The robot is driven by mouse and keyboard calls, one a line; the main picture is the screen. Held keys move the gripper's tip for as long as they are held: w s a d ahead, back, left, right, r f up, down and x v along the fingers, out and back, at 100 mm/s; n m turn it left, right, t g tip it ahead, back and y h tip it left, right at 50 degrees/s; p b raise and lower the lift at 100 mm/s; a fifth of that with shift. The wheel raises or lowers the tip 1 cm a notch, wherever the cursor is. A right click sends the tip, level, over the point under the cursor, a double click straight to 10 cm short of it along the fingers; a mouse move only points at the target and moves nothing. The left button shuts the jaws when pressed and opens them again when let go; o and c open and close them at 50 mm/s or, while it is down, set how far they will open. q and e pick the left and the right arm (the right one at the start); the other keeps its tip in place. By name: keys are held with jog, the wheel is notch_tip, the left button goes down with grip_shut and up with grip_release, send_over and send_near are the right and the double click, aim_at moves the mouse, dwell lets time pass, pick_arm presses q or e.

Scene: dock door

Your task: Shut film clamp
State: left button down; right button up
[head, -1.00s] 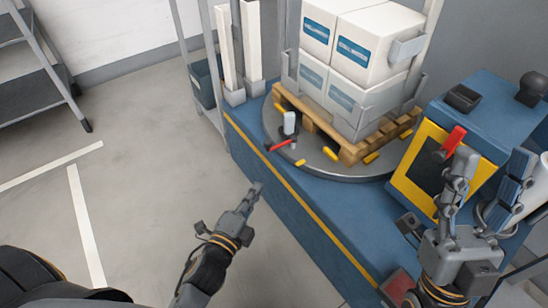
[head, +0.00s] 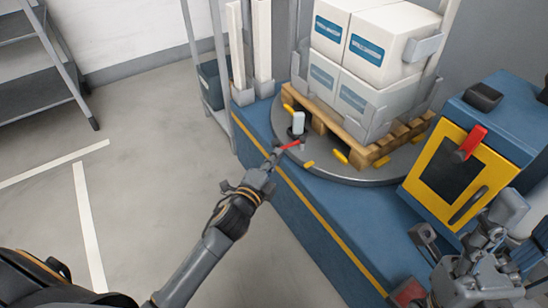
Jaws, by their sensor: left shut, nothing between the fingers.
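The film clamp (head: 298,125) stands near the front left rim of the round turntable (head: 375,176); it has a pale upright block on a dark base. Its red lever (head: 290,144) points left, out toward the turntable's rim. My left gripper (head: 276,155) is shut and empty, with its fingertips at the outer end of the red lever. I cannot tell whether they touch it. My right gripper (head: 500,222) is at the lower right, in front of the yellow-framed panel; its fingers are hard to make out.
A wooden pallet (head: 350,146) with white boxes (head: 380,45) stands on the turntable. The blue machine base (head: 318,215) has a yellow edge stripe. A control cabinet (head: 497,120) with a red handle (head: 470,141) is at right. Open floor lies left; a grey shelf (head: 42,78) stands beyond.

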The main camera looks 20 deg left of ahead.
pick_arm(q)
jog(key=shift+w+a, duration=0.35)
jog(key=shift+w, duration=0.05)
jog(key=shift+a, duration=0.15)
jog(key=shift+w+a+m+h+p, duration=0.2)
jog(key=shift+m+h+p, duration=0.1)
jog(key=shift+h, duration=0.3)
